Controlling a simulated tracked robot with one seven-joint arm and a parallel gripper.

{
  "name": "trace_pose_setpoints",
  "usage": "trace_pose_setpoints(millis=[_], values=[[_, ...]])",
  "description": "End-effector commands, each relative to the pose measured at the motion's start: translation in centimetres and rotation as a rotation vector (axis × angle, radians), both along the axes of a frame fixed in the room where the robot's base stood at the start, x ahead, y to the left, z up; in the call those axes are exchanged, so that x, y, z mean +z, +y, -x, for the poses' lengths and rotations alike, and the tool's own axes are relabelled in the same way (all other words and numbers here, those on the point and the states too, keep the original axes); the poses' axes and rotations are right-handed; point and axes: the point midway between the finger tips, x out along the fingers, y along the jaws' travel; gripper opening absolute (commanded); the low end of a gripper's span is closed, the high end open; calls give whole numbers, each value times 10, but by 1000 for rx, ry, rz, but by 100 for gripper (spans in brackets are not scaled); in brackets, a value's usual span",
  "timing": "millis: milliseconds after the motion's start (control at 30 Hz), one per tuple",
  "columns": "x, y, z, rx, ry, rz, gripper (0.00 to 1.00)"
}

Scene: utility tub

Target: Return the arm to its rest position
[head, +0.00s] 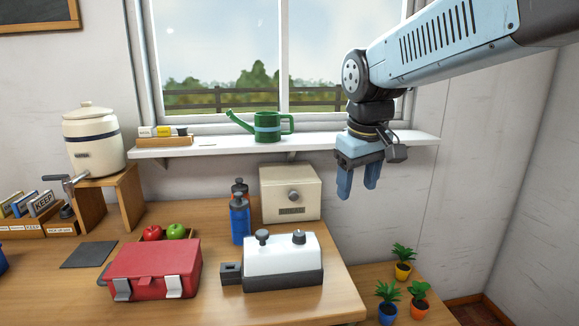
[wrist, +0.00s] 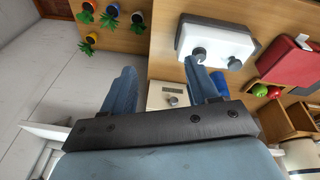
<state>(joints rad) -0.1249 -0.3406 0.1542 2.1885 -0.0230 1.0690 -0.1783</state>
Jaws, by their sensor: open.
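My gripper (head: 357,184) hangs from the raised arm at the upper right in the head view, in front of the right end of the window sill. Its two blue fingers point down, stand apart and hold nothing. In the wrist view my gripper (wrist: 162,88) also shows open, with a cream box (wrist: 165,92) visible in the gap between the fingers and lying farther off. No finger appears to touch anything.
A white sill (head: 215,147) bears a green watering can (head: 267,126). The table holds a white-and-grey device (head: 283,258), a red case (head: 152,270), bottles (head: 240,217) and the cream box. Several potted plants (head: 388,291) stand at lower right. Air around my gripper is clear below.

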Motion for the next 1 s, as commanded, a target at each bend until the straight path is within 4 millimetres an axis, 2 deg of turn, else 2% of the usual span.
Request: trace_pose_setpoints(millis=[33,200,500,700,1000], values=[[1,-13,11,-41,-27,-12,59],[-2,-47,44,-175,-104,-57,59],[-18,-90,97,-373,-221,-141,59],[-25,-101,111,-428,-255,-170,59],[-26,-102,112,-433,-257,-174,59]])
